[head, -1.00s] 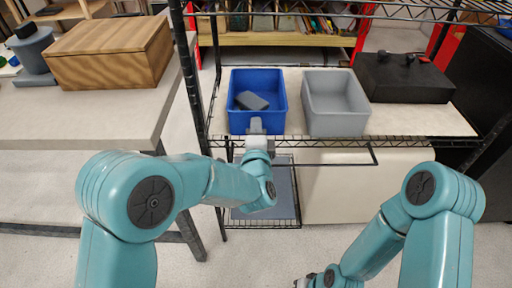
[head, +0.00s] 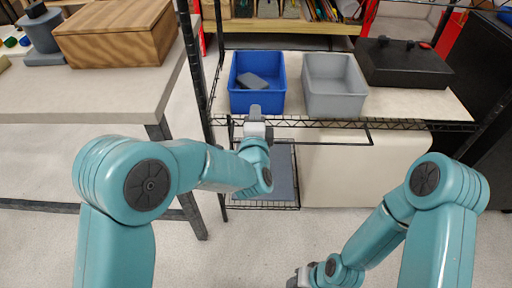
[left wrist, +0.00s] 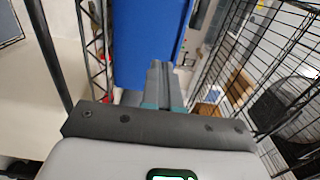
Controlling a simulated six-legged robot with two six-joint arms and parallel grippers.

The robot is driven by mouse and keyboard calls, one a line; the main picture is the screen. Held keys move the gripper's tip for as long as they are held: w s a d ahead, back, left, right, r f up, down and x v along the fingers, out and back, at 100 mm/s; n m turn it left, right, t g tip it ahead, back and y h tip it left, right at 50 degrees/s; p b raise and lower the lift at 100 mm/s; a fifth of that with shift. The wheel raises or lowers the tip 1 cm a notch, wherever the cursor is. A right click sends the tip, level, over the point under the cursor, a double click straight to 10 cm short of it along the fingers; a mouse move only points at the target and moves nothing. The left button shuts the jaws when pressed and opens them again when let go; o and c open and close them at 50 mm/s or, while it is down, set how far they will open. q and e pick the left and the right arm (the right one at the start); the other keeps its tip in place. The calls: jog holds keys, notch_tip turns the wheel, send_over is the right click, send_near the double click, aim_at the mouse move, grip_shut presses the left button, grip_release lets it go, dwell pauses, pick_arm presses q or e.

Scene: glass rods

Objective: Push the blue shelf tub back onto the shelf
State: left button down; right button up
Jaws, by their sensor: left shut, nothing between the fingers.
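The blue shelf tub (head: 257,104) sits upright on the shelf (head: 390,104), its front close to the shelf's front edge and about level with the grey tub beside it. A dark grey block (head: 251,82) lies inside it. My left gripper (head: 254,110) is shut and empty in front of the tub, its tip overlapping the tub's lower front. In the left wrist view the shut fingers (left wrist: 160,82) point at the blue tub (left wrist: 148,40); I cannot tell whether they touch it. My right gripper (head: 300,277) is low at the bottom edge, and its fingers are not clear.
A grey tub (head: 335,102) stands right of the blue one, and a black case (head: 403,64) farther right. Wire rails and black posts (head: 197,75) frame the shelf. A table at left holds a wooden box (head: 115,33). Floor shows between table and shelf.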

pick_arm(q)
jog(key=s, duration=1)
jog(key=w+a+f+n+g+y, duration=0.1)
jog(key=a+f+n+g+y, duration=0.15)
jog(key=a+f, duration=0.9)
jog(key=s+a+f+n+g, duration=0.1)
jog(key=s+a+f+g, duration=0.15)
jog(key=f, duration=0.35)
jog(key=s+a+f+n+g, duration=0.2)
jog(key=s+a+f, duration=0.1)
jog(key=f, duration=0.2)
jog(key=s+d+f+n+g+h, duration=0.1)
jog(key=s+f+n+g+h, duration=0.35)
jog(key=s+f, duration=0.4)
jog(key=s+d+f+n+g+h, duration=0.1)
jog(key=s+d+n+g, duration=0.2)
jog(key=s+n, duration=0.25)
jog(key=s+d+n+g+h, duration=0.1)
jog(key=s+d+n+g, duration=0.1)
jog(key=s+n+g, duration=0.3)
notch_tip(320, 180, up, 19)
jog(key=s+t+p, duration=0.1)
jog(key=t+p, duration=0.1)
jog(key=p, duration=1.8)
jog(key=shift+d+r, duration=0.2)
